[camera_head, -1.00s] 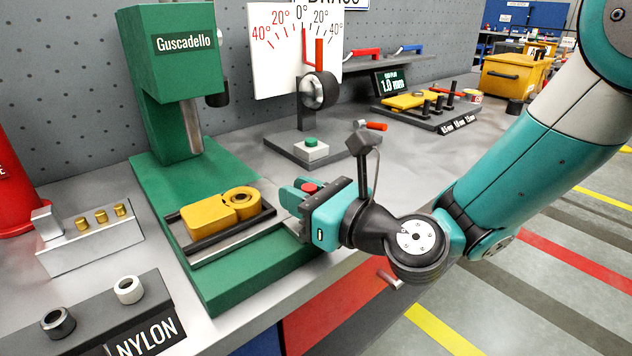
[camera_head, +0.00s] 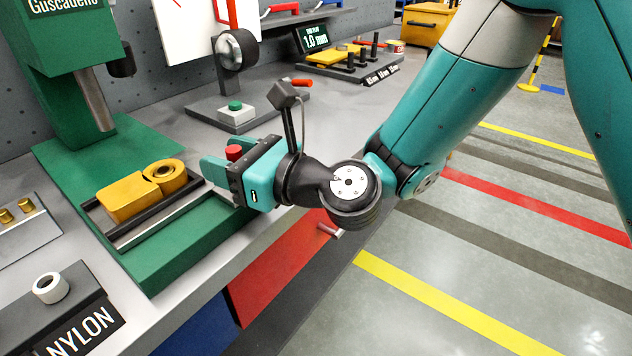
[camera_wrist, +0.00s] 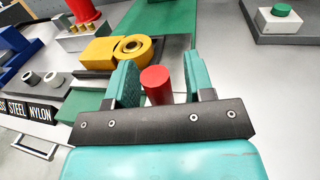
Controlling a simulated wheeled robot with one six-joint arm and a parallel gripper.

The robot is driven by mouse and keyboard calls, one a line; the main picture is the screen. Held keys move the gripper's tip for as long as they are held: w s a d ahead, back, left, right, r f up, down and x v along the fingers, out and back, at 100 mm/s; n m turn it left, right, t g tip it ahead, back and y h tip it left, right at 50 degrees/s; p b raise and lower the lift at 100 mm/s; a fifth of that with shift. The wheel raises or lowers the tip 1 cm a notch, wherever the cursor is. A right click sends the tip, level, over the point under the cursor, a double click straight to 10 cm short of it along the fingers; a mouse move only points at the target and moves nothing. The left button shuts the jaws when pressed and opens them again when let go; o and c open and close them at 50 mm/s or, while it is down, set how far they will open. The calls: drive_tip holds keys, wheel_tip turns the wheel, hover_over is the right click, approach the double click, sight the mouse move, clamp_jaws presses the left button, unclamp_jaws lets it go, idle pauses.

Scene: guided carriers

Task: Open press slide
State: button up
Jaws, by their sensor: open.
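The green press (camera_head: 80,140) stands at the left of the bench. Its slide (camera_head: 165,215), a light plate with dark rails, lies on the green base under and in front of the ram. A yellow part (camera_head: 125,197) with a round end sits on the slide; it also shows in the wrist view (camera_wrist: 100,52). A red knob (camera_wrist: 157,84) stands between my gripper's fingers, with a gap visible on the right side. My gripper (camera_head: 226,160) is open around this knob at the slide's right end. The knob's lower part is hidden by the gripper body.
A green button box (camera_head: 236,113) and a dial stand (camera_head: 232,50) are behind my gripper. A nylon-labelled rack (camera_head: 70,310) stands at the front left. A red drawer front (camera_head: 275,265) with a handle is below the bench edge.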

drive_tip(key=b+v, duration=1.6)
drive_tip(key=shift+s+d+b, duration=0.2)
drive_tip(key=shift+d+b, duration=0.1)
drive_tip(key=shift+b, duration=0.05)
